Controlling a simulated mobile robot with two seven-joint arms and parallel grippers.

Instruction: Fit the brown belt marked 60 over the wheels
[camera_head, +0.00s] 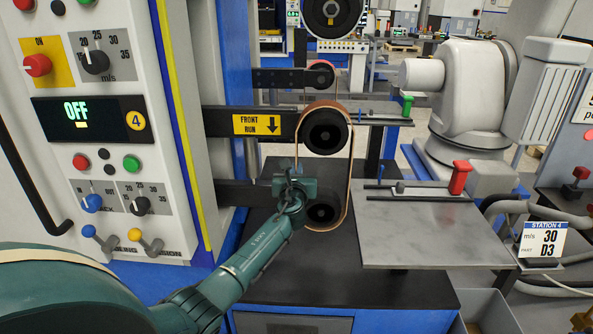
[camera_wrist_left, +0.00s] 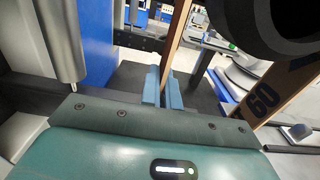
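The brown belt (camera_head: 349,172) loops around the upper wheel (camera_head: 325,131) and hangs down around the lower wheel (camera_head: 321,212). I cannot tell how far it sits on the lower wheel's rim. In the left wrist view the belt's face marked 60 (camera_wrist_left: 263,100) runs down beside a dark wheel (camera_wrist_left: 285,20). My left gripper (camera_head: 294,178) is at the belt's left run, between the heights of the two wheels. Its fingers (camera_wrist_left: 164,88) are close together with the belt's edge-on strip between them. The arm partly covers the lower left of the loop. My right gripper is not in view.
A control panel (camera_head: 105,125) reading OFF stands at the left. A grey plate (camera_head: 430,225) with a red-handled clamp (camera_head: 459,178) lies right of the wheels. A FRONT RUN arm (camera_head: 222,122) reaches to the upper wheel. A Station 4 card (camera_head: 543,240) reads 30, D3.

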